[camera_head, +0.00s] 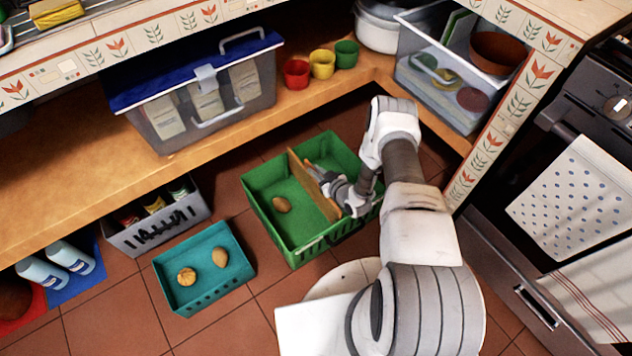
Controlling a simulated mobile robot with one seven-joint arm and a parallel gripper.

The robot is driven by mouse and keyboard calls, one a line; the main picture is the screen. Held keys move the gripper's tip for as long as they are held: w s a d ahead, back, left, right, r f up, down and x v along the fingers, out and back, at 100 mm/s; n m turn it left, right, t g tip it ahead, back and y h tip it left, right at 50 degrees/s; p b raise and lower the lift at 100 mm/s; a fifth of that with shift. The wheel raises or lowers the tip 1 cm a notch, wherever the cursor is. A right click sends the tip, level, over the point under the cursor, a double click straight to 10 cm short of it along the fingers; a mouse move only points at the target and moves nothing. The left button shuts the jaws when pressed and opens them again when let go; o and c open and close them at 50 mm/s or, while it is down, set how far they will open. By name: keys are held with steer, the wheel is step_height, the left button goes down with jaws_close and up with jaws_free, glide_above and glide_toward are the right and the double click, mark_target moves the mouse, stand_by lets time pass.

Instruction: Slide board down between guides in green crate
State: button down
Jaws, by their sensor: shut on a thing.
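The green crate (272,228) stands on the tiled floor below the shelf. A brown wooden board (314,187) stands on edge across the crate's middle, dividing it into a left and a right part. My gripper (322,175) is at the board's upper edge and is shut on it. The board looks at least partly down inside the crate; I cannot tell whether its lower edge touches the floor of the crate. The guides are too small or hidden to make out. My arm covers the crate's right end.
A teal crate (176,295) with two round items stands to the left front. A grey basket (152,238) stands behind it. The wooden shelf (60,160) overhangs behind, with a lidded bin (240,106). An oven (515,270) is at right.

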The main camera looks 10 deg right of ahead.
mark_target(313, 184)
steer(key=shift+f+b, duration=0.95)
steer(key=shift+f, duration=1.3)
steer(key=shift+f, duration=0.2)
steer(key=c, duration=0.9)
jaws_free()
steer(key=shift+r, duration=0.2)
steer(key=shift+s, duration=0.15)
